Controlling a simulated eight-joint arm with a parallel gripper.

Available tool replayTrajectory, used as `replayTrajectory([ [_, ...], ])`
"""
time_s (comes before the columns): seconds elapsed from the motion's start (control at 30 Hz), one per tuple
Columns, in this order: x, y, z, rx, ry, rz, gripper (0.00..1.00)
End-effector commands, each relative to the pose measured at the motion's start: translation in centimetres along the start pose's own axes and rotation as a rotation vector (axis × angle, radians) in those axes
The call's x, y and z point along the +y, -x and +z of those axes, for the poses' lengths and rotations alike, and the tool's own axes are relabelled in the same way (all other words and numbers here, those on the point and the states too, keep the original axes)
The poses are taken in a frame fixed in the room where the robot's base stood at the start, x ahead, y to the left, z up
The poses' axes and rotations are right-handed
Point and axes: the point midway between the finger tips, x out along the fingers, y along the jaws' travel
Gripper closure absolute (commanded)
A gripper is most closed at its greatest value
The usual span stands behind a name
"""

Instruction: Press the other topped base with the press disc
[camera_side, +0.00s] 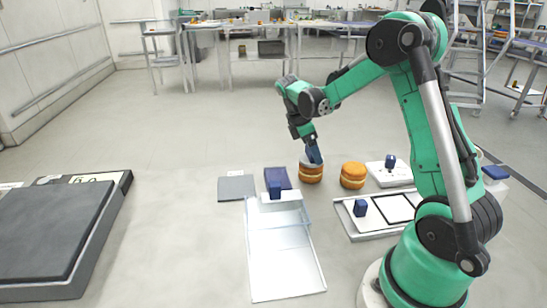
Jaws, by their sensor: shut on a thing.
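Two orange-brown filled rounds stand on the floor area in front of my arm, each with a pale band around its middle. My gripper (313,151) is above the left round (311,174), pointing down, shut on a dark blue handle. This seems to be the handle of the press disc (304,159), whose pale edge shows at the top of the left round. It looks in contact with that round, but I cannot tell for sure. The right round (353,175) stands apart, a little to the right, with nothing on top.
A dark blue block (277,180) stands left of the rounds, behind a long pale tray (285,255). A grey mat (237,188) lies further left.

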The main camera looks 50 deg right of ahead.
Motion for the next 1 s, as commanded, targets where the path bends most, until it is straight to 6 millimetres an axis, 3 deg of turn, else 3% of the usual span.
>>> replayTrajectory([
  [1.0, 0.0, 5.6, 2.3, 0.0, 0.0, 0.0, 0.84],
])
